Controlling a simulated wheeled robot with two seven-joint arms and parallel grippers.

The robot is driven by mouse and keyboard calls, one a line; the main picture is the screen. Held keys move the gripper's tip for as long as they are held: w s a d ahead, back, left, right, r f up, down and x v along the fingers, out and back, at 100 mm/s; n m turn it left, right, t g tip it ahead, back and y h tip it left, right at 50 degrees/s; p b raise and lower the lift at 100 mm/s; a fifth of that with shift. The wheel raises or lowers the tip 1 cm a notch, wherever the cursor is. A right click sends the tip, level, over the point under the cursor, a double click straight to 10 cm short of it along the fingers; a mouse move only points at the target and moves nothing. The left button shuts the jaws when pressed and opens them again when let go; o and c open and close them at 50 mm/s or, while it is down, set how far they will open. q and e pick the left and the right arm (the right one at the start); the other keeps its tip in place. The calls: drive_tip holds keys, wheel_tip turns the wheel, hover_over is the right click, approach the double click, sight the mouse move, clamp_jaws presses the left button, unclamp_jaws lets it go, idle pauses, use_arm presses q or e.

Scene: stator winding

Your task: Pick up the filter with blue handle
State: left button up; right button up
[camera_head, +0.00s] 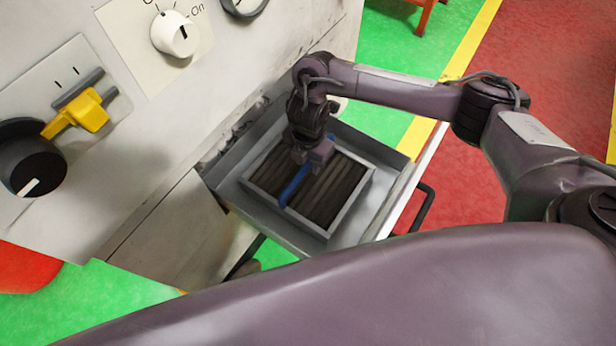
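The filter (337,193) is a light square frame with dark slats and a blue handle (294,186) across its middle. It lies in a grey open drawer or tray (262,211) at the machine's side. My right gripper (313,158) is above the filter at the upper end of the blue handle. Its fingers point down at the handle and partly cover it. I cannot tell whether they are closed on it. My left gripper is not in view.
The machine panel (130,180) stands on the left, with a yellow switch (84,113), a black knob (32,168) and a white knob (175,35). A black handle (424,207) is on the drawer's right side. Green and red floor lies beyond.

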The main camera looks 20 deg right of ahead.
clamp_jaws()
idle(1.2)
